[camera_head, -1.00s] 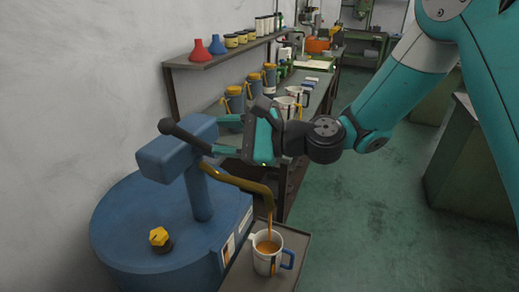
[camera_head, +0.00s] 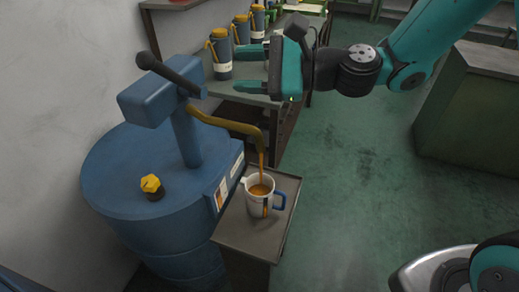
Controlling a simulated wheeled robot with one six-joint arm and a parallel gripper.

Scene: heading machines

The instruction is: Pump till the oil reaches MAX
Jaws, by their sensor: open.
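The blue oil drum (camera_head: 125,172) stands at the left with a blue hand pump (camera_head: 186,140) on top. The pump's dark lever (camera_head: 168,73) slants up to the left and ends in a black grip. The brass spout (camera_head: 236,125) bends down over a white jug (camera_head: 257,201) with a blue handle. A brown stream of oil falls from the spout into the jug, and oil shows inside it. The MAX mark cannot be read. My gripper (camera_head: 225,68) is open and empty, to the right of the lever and apart from it, fingers pointing left.
The jug stands on a small grey stand (camera_head: 249,236) beside the drum. A yellow cap (camera_head: 151,184) sits on the drum top. Behind is a bench with dark cans (camera_head: 221,52). Green floor (camera_head: 350,200) is free at the right; a green cabinet (camera_head: 470,110) stands farther right.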

